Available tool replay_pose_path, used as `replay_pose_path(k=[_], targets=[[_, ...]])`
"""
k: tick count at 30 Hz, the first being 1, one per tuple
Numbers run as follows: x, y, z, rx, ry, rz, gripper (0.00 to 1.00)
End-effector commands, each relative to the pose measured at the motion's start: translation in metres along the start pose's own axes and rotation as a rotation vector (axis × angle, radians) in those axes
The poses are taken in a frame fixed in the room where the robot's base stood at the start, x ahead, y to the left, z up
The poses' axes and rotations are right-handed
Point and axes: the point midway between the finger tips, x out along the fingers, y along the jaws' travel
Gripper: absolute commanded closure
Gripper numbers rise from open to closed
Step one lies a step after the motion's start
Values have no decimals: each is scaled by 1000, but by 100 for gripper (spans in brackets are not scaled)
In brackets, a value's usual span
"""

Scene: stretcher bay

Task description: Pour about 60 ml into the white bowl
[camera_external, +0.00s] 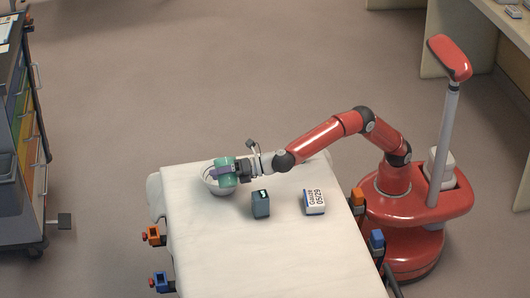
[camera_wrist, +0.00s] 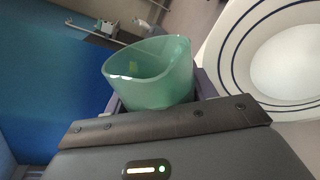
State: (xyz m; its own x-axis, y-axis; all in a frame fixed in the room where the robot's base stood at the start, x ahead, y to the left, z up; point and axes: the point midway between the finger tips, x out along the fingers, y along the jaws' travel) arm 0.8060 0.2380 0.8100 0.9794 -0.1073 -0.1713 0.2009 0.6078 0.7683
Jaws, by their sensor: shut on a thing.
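The white bowl (camera_external: 211,188) stands at the far left end of the white stretcher. In the wrist view the bowl (camera_wrist: 285,60), with dark blue rings inside, fills the right side. My gripper (camera_external: 222,173) is shut on a translucent green cup (camera_external: 226,161), which shows in the wrist view (camera_wrist: 160,85) between the fingers. The cup is close against the bowl in the external view, partly covering it. I cannot tell how far the cup is tilted, and no liquid is clearly visible in the cup or the bowl.
The white stretcher (camera_external: 240,250) also bears a dark grey box (camera_external: 261,204) and a white box labelled "Gauze 05/29" (camera_external: 314,202), both nearer the camera than my arm. Orange and blue clamps line the stretcher's sides. A drawer cart (camera_external: 25,140) stands at the left.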

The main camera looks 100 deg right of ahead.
Motion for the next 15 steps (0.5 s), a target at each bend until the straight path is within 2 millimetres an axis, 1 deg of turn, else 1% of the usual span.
replay_pose_path(k=[15], targets=[[0,0,0,101,22,1,70]])
